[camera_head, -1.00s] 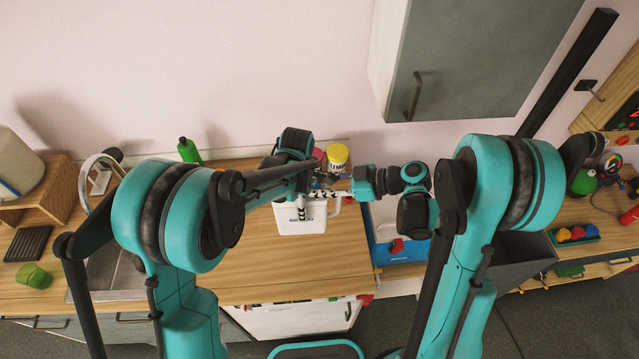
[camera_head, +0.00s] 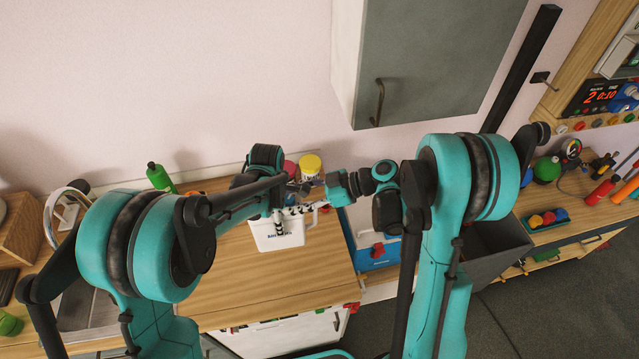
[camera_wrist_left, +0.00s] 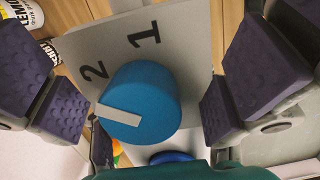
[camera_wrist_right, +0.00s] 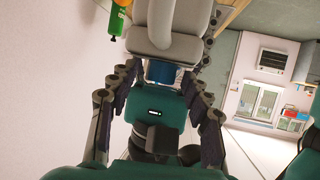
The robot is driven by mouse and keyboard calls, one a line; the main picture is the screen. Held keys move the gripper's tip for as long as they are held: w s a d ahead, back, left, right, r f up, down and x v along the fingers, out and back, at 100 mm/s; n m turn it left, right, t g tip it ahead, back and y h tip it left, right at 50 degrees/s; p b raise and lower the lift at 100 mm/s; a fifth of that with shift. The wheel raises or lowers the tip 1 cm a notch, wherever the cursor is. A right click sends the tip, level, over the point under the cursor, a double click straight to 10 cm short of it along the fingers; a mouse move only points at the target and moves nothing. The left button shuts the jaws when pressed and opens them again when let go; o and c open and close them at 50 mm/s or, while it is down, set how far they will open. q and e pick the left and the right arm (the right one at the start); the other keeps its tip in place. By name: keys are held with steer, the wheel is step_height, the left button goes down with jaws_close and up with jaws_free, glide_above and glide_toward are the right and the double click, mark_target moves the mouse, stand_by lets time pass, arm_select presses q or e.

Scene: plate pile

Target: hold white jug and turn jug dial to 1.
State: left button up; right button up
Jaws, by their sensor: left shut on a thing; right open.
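The white jug (camera_head: 278,234) stands upright on the wooden counter. My left gripper (camera_head: 272,212) is over its top, shut on the jug. In the left wrist view its purple-padded fingers flank a pale panel (camera_wrist_left: 195,75) marked 1 and 2. The blue dial (camera_wrist_left: 142,98) on that panel shows between the fingers. My right gripper (camera_head: 322,196) is open at the jug's right side. In the right wrist view, a pale grey shape and a small blue part (camera_wrist_right: 163,72) show between its fingers, partly hidden.
A yellow-lidded container (camera_head: 310,166) stands behind the jug, close to both grippers. A green bottle (camera_head: 158,177) is at the back left. A blue box (camera_head: 375,255) lies right of the counter. The counter (camera_head: 245,282) in front of the jug is clear.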

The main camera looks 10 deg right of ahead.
steer(key=n+g, duration=0.2)
steer(key=g, duration=0.1)
steer(key=shift+w+d+n, duration=0.1)
steer(key=shift+w+n, duration=0.2)
steer(key=shift+w, duration=0.05)
steer(key=d+r+g, duration=0.1)
steer(key=d+r, duration=0.3)
steer(key=d, duration=0.7)
steer(key=shift+w+r+n+y, duration=0.15)
steer(key=shift+r+n+y, duration=0.15)
steer(key=a+f+t, duration=0.1)
steer(key=a, duration=0.2)
steer(key=a+f+m+t, duration=0.1)
steer(key=a+f, duration=0.1)
steer(key=a, duration=0.2)
steer(key=a+f+m, duration=0.1)
steer(key=a, duration=0.3)
steer(key=shift+s+f+t, duration=0.3)
steer(key=shift+s+t, duration=0.05)
steer(key=shift+t, duration=0.05)
